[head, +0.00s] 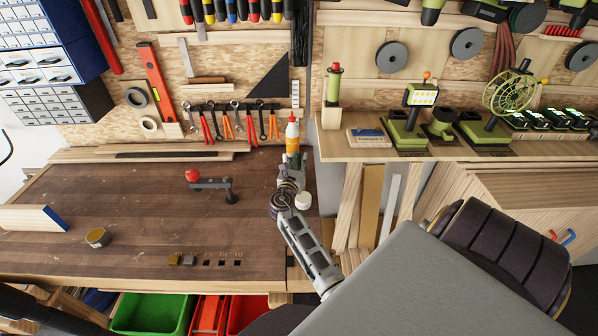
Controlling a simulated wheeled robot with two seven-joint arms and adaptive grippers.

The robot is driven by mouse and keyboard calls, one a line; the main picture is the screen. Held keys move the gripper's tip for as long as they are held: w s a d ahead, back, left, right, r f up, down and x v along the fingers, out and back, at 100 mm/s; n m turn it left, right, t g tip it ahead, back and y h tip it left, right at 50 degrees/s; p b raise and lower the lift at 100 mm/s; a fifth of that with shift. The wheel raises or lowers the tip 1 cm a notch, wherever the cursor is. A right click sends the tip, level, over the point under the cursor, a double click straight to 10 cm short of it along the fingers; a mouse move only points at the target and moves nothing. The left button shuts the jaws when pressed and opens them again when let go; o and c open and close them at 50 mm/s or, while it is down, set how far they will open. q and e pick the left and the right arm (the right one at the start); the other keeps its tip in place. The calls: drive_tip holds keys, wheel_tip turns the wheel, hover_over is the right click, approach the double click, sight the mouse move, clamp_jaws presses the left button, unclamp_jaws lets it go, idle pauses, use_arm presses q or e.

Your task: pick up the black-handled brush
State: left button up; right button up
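I cannot make out a black-handled brush anywhere in the head view; it may be hidden behind my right arm or gripper. My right gripper (291,170) is over the right end of the dark workbench (135,195), in front of a white and orange bottle (292,138). It points away from the camera, and its wrist hides most of the fingers, so I cannot tell whether it is open or holds anything. My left gripper is not in view; only a dark part of my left arm shows at the lower left corner.
A red-topped clamp-like tool (212,184) lies mid-bench. A small round tin (98,237) and a blue-ended board (35,217) are at left. A white round item (303,200) is beside my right wrist. The bench's left middle is mostly clear. A shelf (350,153) with green tools stands right.

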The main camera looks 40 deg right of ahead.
drive_tip(key=shift+d, duration=0.1)
idle(0.4)
clamp_jaws()
drive_tip(key=shift+r, duration=0.15)
drive_tip(key=shift+r+p, duration=0.35)
drive_tip(key=shift+r, duration=4.55)
